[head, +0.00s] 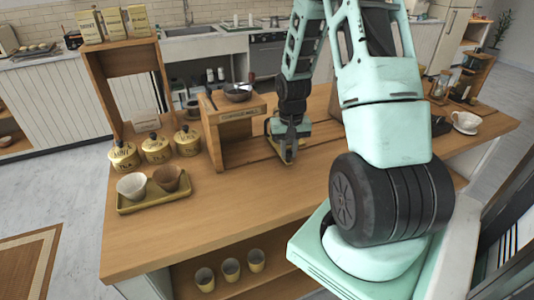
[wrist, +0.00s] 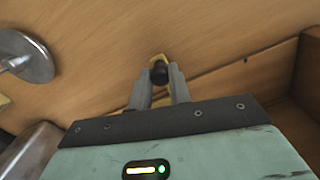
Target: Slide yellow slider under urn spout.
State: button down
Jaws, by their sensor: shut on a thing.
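A bit of yellow also shows at the fingertips in the head view. A dark groove line runs along the counter beside the slider. I cannot make out the urn or its spout in the head view, where my arm covers much of the counter's back.
A yellow tray (head: 155,203) with two cups and several lidded yellow tins are further left. A round metal piece (wrist: 28,56) is at the wrist view's left. A white cup (head: 466,121) sits far right. The front counter (head: 215,225) is clear.

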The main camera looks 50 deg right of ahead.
jog(key=s+d+p, duration=0.1)
jog(key=s+d, duration=0.2)
jog(key=d, duration=0.3)
jog(key=s+d, duration=0.3)
jog(key=d, duration=0.3)
jog(key=s+d+p, duration=0.1)
jog(key=s+d, duration=0.1)
jog(key=d, duration=0.4)
jog(key=shift+s+d+r+p, duration=0.1)
jog(key=shift+s+d+p, duration=0.2)
jog(key=shift+s, duration=0.1)
jog(key=shift+d, duration=0.1)
jog(key=c, duration=1.3)
grip_release()
jog(key=shift+r, duration=0.2)
notch_tip(320, 180, up, 17)
jog(key=b, duration=0.2)
jog(key=shift+b, duration=0.3)
